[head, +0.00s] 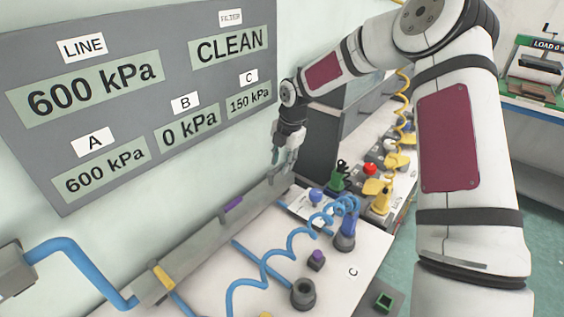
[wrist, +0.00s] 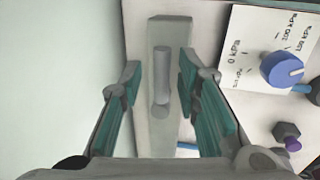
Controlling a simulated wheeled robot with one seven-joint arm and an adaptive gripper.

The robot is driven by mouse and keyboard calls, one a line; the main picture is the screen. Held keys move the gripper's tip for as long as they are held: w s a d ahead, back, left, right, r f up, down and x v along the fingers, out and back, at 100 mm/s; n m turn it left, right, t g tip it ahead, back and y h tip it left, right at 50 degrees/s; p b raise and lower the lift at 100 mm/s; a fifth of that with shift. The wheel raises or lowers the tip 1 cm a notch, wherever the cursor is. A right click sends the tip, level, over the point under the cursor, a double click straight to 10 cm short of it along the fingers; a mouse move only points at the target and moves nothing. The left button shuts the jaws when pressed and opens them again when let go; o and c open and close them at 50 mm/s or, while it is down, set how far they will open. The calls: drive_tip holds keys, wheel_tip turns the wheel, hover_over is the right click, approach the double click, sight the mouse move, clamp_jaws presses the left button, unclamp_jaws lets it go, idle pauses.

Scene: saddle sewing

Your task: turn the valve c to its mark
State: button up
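My gripper (head: 287,160) is over the far end of the grey manifold bar (head: 262,193). In the wrist view my gripper (wrist: 160,95) is open, its teal-padded fingers on either side of a grey valve lever (wrist: 161,80). Gaps show between the lever and both pads. The lever lies lengthwise along the bar (wrist: 157,30). No letter or mark shows on it, so I cannot tell if it is valve c. In the head view the lever is hidden by my gripper. The panel's C display (head: 248,99) reads 150 kPa.
Beside the lever stands a blue knob (wrist: 281,69) on a white kPa scale card (wrist: 245,45). A purple handle (head: 233,204) and a yellow handle (head: 163,278) sit further along the bar. Coiled blue hose (head: 290,250) crosses the bench. The wall is close on the left.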

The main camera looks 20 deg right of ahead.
wheel_tip(320, 180, up, 12)
drive_tip(key=s+d, duration=0.1)
drive_tip(key=s, duration=0.1)
drive_tip(key=shift+d+f, duration=0.15)
idle(0.5)
drive_tip(key=s+a+r+m+t+h, duration=0.1)
drive_tip(key=s+r+m+h, duration=0.1)
drive_tip(key=s+r+m, duration=0.65)
drive_tip(key=s+a+r+m+h, duration=0.1)
drive_tip(key=s+r+m, duration=0.3)
drive_tip(key=s, duration=0.7)
drive_tip(key=s+m+t+y, duration=0.1)
drive_tip(key=s+m+t, duration=0.1)
drive_tip(key=s+m, duration=1)
drive_tip(key=s, duration=0.4)
drive_tip(key=shift+s+a+f+y, duration=0.15)
drive_tip(key=shift+s+a+y, duration=0.25)
